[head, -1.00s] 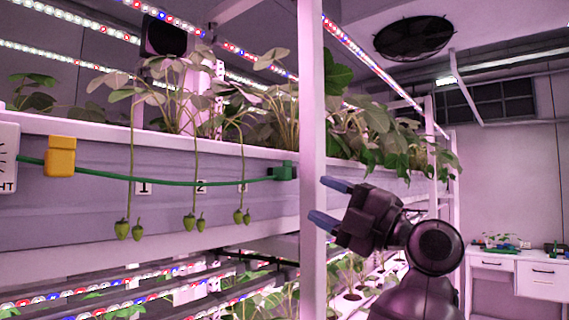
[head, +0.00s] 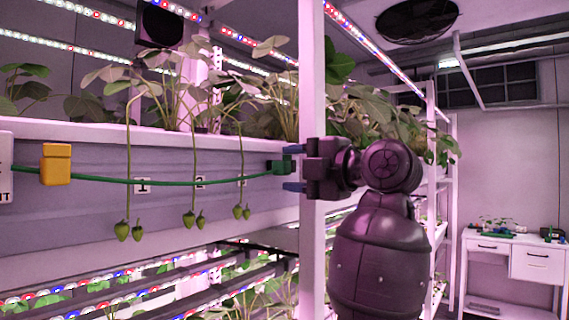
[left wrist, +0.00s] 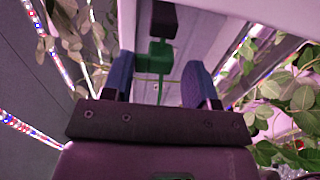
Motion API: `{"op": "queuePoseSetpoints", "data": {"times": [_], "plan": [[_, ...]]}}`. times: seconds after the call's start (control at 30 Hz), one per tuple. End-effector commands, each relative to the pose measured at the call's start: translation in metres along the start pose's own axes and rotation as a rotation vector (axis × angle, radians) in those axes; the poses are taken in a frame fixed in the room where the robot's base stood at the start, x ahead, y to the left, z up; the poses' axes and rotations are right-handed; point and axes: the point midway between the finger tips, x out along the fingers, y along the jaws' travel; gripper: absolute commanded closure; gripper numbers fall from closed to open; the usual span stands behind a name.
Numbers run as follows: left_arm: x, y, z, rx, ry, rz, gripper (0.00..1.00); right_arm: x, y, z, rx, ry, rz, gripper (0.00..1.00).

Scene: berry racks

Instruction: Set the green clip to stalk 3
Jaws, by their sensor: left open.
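The green clip (head: 280,167) sits at the right end of a green line (head: 100,180) that runs along the front of the upper trough. In the left wrist view the clip (left wrist: 158,53) is between the two blue fingers, with gaps on both sides. My right gripper is not in view.
Stalks 1 (head: 129,160) and 2 (head: 194,160) hang farther left with berries. A yellow block (head: 56,164) is at the line's left part. The white post (head: 312,90) stands close to my gripper. Leafy plants line the trough above.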

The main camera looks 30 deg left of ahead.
Motion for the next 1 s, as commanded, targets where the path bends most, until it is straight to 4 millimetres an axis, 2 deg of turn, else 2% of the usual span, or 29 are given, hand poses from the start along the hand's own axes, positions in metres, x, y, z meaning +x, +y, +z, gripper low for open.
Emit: {"op": "queuePoseSetpoints", "data": {"times": [0.2, 0.57, 0.67, 0.93, 1.0], "plan": [[0.021, 0.001, 0.000, -0.001, 0.002, 0.000, 0.47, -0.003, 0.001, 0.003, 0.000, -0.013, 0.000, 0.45], [0.025, 0.000, 0.000, -0.001, 0.000, 0.000, 0.47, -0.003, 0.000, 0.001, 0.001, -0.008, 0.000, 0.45], [0.025, 0.000, 0.000, -0.001, 0.000, 0.000, 0.59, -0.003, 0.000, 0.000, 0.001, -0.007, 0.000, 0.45], [0.025, 0.000, 0.000, -0.001, 0.000, 0.000, 1.00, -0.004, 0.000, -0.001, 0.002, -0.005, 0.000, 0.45], [0.025, 0.000, 0.000, -0.001, 0.001, 0.000, 1.00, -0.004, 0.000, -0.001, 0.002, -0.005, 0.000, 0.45]]}}
